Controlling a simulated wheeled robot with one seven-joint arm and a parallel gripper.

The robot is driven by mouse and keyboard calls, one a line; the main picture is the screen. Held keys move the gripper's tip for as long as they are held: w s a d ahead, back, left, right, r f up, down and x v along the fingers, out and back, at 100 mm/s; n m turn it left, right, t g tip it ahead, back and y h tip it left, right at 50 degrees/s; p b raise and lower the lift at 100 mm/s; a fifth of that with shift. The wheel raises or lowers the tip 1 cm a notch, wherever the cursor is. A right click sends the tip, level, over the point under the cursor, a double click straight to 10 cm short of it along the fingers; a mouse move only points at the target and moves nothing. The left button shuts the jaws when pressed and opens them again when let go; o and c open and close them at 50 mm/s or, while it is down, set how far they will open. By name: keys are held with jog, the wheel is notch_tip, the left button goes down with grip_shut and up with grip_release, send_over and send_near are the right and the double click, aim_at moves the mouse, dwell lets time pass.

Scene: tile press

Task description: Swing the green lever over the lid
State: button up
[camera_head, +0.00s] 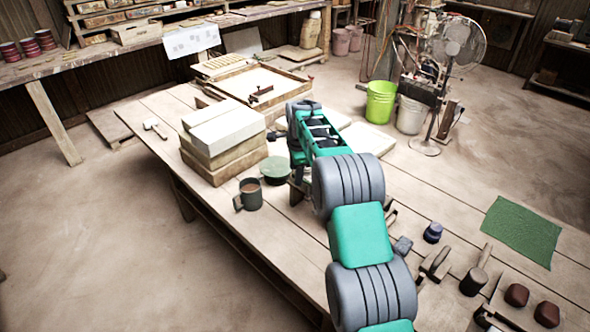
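I cannot make out a green lever for certain; my arm covers part of the table. A shallow wooden frame (225,84) with a pale panel inside lies at the far end of the table. A small dark handle or clamp (262,94) sits on its near part. A round green dish or lid (275,176) lies beside a stack of pale blocks (222,150). My teal and grey arm reaches up the table from the lower right and bends down near the dish.
A dark mug (250,196) stands near the table's left edge, left of my arm. A mallet (155,127) lies beyond it. Hand tools, dark red blocks (516,295) and a green mat (522,230) lie at right. A fan and buckets (380,102) stand behind the table.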

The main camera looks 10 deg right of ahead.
jog(key=shift+w+a+f, duration=0.1)
jog(key=shift+f, duration=0.25)
grip_shut()
dwell(0.3)
dwell(0.9)
